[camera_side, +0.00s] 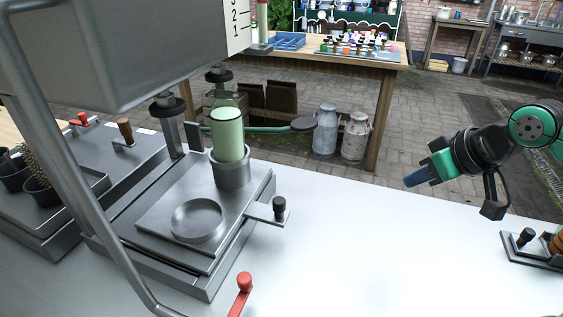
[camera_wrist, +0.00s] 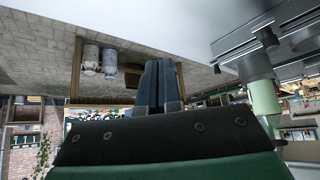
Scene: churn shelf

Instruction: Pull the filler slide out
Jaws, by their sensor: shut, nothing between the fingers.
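The filler slide (camera_side: 160,213) is a flat grey metal plate on a base, left of centre in the side view. It has an empty round recess (camera_side: 197,222) at the front and a cup (camera_side: 231,172) behind it. A green bottle (camera_side: 228,133) stands upright in the cup; it also shows in the wrist view (camera_wrist: 263,97). A short arm with a black knob (camera_side: 279,207) sticks out from the slide's right side. My gripper (camera_side: 408,181) is shut and empty, in the air well to the right of the knob, touching nothing.
A grey tank (camera_side: 120,50) with a bent pipe hangs over the left. A red-handled lever (camera_side: 243,283) stands at the front edge. A small fixture (camera_side: 528,248) sits at the right. The white tabletop (camera_side: 380,235) between the slide and that fixture is clear.

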